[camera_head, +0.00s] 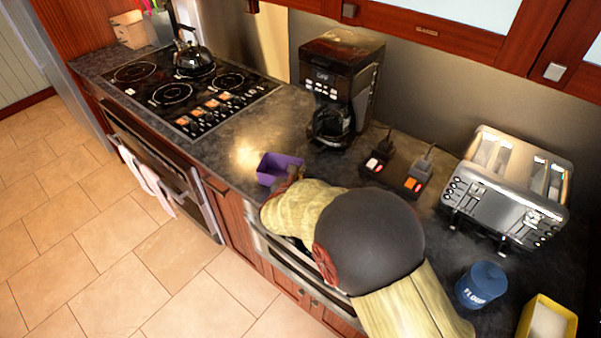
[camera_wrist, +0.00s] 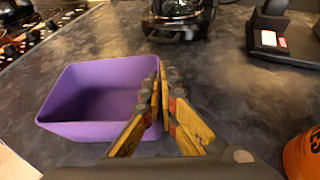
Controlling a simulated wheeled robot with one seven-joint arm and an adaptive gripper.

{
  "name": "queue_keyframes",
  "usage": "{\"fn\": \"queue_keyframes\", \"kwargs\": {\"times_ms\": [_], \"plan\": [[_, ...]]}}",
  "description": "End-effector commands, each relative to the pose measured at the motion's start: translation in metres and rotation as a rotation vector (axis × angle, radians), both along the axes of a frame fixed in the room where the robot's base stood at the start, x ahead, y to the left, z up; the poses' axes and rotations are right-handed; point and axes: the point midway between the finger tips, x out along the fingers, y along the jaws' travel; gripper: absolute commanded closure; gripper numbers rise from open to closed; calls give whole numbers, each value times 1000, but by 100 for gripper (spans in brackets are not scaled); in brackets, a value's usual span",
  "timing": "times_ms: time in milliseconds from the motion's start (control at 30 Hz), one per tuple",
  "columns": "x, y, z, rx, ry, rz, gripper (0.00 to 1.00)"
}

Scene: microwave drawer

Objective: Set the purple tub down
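The purple tub (camera_wrist: 95,132) is open-topped and looks empty. It is upright in the wrist view, left of centre. In the head view the tub (camera_head: 270,178) is near the counter's front edge, left of my arm. My gripper (camera_wrist: 161,88) is closed on the tub's right wall, one finger on each side of it. In the head view my gripper (camera_head: 292,176) is partly hidden by my arm. I cannot tell whether the tub's base touches the counter (camera_head: 225,150).
A black coffee maker (camera_head: 340,80) stands behind the tub. A stove (camera_head: 195,90) is to the left. Dark switch-like devices (camera_head: 397,175), a toaster (camera_head: 510,190), a blue flour canister (camera_head: 482,284) and a yellow container (camera_head: 547,322) are to the right. Counter between tub and stove is clear.

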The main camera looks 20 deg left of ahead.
Motion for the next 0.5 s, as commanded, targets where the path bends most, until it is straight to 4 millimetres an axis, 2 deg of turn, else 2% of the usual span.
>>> {"fn": "queue_keyframes", "kwargs": {"times_ms": [133, 500], "plan": [[0, 0, -4, 0, 1, 0, 100], [0, 0, -3, -1, 1, 0, 79]]}}
